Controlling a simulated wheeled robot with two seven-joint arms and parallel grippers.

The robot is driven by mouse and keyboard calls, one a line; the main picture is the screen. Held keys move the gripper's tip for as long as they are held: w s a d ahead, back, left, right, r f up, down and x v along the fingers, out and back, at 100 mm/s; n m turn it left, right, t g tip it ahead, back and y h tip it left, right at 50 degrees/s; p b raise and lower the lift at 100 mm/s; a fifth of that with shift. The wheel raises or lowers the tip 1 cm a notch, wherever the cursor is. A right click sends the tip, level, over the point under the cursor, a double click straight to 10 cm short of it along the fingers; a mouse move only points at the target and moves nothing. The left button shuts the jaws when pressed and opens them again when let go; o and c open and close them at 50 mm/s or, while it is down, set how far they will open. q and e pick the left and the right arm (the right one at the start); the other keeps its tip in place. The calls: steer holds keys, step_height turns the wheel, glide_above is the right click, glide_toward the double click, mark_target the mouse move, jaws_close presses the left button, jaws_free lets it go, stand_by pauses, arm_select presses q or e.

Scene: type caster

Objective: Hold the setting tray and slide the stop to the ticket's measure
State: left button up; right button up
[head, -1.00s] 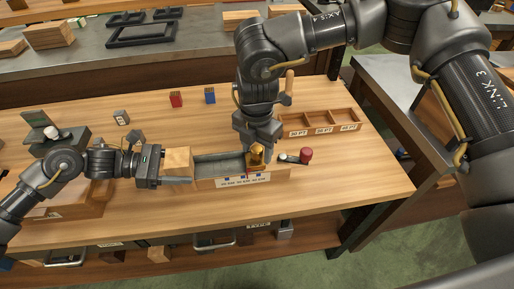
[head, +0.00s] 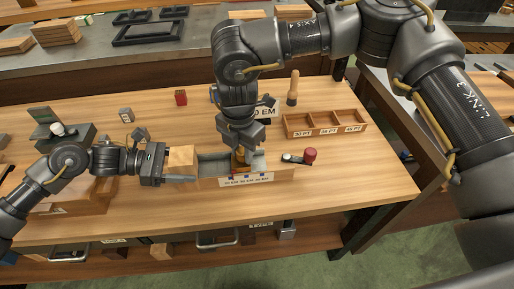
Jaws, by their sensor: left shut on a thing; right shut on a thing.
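The setting tray (head: 272,174) lies on the bench, a long wooden tray with a grey inner channel and a scale of EM marks on its front. My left gripper (head: 182,178) is shut on its left end, at the pale wooden block (head: 182,157).
A three-part wooden box (head: 324,124) with PT labels stands at the back right. A red-knobbed tool (head: 310,155) lies right of the tray. The bench front right is clear.

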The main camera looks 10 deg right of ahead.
steer(key=shift+a, duration=0.35)
steer(key=o, duration=0.9)
steer(key=shift+r, duration=0.15)
step_height(320, 180, up, 12)
steer(key=shift+f, duration=0.1)
